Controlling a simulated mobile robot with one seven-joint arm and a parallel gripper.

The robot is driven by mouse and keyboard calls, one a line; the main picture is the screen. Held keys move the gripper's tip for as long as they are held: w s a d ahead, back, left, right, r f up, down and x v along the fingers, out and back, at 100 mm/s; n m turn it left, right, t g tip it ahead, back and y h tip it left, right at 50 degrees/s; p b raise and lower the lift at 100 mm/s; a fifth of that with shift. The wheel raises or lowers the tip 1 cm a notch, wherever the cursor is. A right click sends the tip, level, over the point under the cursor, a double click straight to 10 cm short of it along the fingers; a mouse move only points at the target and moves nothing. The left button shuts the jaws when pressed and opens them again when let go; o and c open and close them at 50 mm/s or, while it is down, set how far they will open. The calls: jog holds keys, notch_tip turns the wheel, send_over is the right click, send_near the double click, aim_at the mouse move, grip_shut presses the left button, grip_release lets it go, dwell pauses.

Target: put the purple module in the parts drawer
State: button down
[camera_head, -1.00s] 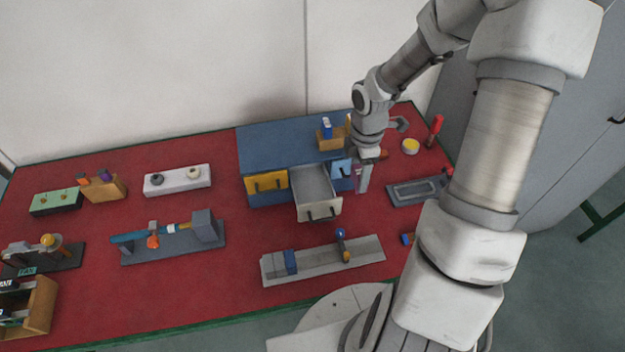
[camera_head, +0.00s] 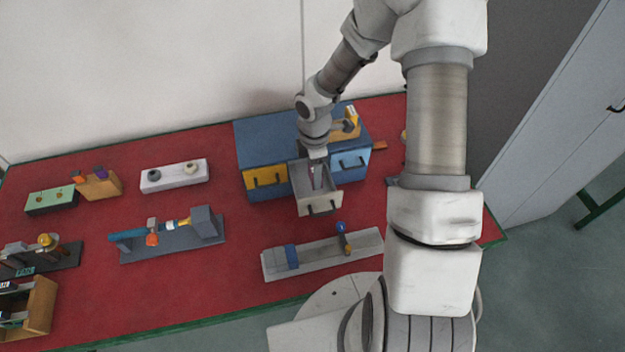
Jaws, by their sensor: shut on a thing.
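The parts drawer (camera_head: 319,206) is the light grey middle drawer of a blue cabinet (camera_head: 262,134), and it is pulled open. My gripper (camera_head: 316,184) points down over the open drawer, with its fingertips at or inside the opening. It is shut on a small purple module (camera_head: 313,176), of which only a thin strip shows between the fingers. I cannot tell whether the module touches the drawer floor. My wrist hides the back of the drawer.
A yellow drawer (camera_head: 265,177) and a light blue drawer (camera_head: 349,163) flank the open one, both shut. A wooden block with small parts (camera_head: 344,129) stands on the cabinet. A grey rail fixture (camera_head: 315,260) lies in front. Red table (camera_head: 190,285) is clear at the front left.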

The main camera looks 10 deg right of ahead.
jog(key=shift+w+a+f, duration=0.1)
jog(key=shift+a+f, duration=0.15)
jog(key=shift+f, duration=1.9)
jog(key=shift+f, duration=0.25)
jog(key=shift+c, duration=2)
grip_release()
jog(key=shift+r, duration=0.1)
jog(key=shift+r, duration=0.1)
notch_tip(320, 180, up, 12)
jog(key=shift+r, duration=0.1)
